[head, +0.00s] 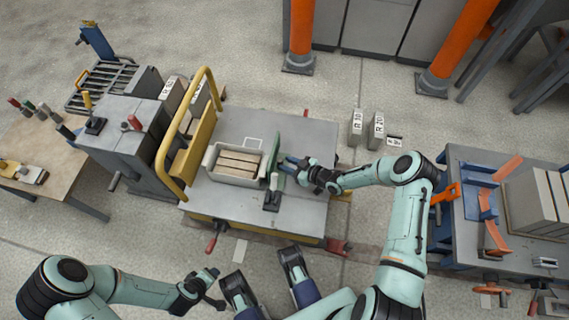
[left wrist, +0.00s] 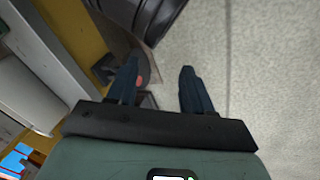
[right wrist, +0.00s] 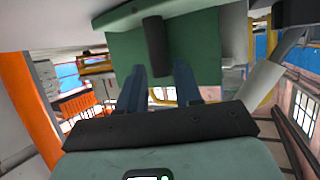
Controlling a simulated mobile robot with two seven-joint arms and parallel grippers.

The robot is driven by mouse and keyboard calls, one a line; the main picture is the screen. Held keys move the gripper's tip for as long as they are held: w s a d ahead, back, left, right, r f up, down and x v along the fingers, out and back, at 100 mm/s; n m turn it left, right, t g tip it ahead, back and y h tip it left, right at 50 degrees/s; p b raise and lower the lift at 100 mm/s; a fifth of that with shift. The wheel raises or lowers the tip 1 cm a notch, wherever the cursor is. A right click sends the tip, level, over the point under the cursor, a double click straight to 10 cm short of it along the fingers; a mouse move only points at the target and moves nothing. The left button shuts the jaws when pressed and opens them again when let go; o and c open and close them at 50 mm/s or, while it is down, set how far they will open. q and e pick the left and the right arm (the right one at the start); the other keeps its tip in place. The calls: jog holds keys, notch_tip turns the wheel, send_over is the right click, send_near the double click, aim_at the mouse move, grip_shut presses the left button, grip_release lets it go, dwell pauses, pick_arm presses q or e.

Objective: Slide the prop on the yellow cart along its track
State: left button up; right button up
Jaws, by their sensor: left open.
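The prop on the cart is an upright green plate (head: 275,165) with a small grey clamp (head: 272,192) beside it. It stands right of a white box of brown blocks (head: 238,164) on the grey top of the yellow cart (head: 240,130). My right gripper (head: 288,165) is at the plate's right side. In the right wrist view the green plate (right wrist: 205,45) carries a dark handle (right wrist: 158,50). The fingers of the right gripper (right wrist: 159,80) lie close on both sides of this handle. My left gripper (head: 212,285) is open and empty, in front of the cart.
A yellow rail (head: 188,130) borders the cart's left side. A grey cabinet (head: 125,140) and wooden table (head: 35,165) stand farther left. A blue-trimmed bench (head: 465,235) is at the right. Small marked blocks (head: 376,130) sit on the floor behind.

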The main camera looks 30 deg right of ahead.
jog(key=shift+x, duration=1)
pick_arm(q)
jog(key=shift+w+a+f, duration=0.2)
jog(key=shift+w+a, duration=0.05)
jog(key=shift+w, duration=0.2)
pick_arm(e)
grip_shut()
jog(key=shift+s+d, duration=0.2)
jog(key=shift+d, duration=0.2)
pick_arm(q)
jog(key=s+f+b, duration=0.2)
jog(key=f, duration=0.1)
jog(key=shift+a+g, duration=0.3)
jog(key=shift+a, duration=0.05)
pick_arm(e)
jog(key=s+d, duration=0.3)
jog(key=d, duration=0.1)
jog(key=s+d, duration=0.3)
jog(key=d, duration=0.1)
jog(key=s+d, duration=0.3)
jog(key=d, duration=0.1)
jog(key=shift+s, duration=0.15)
grip_release()
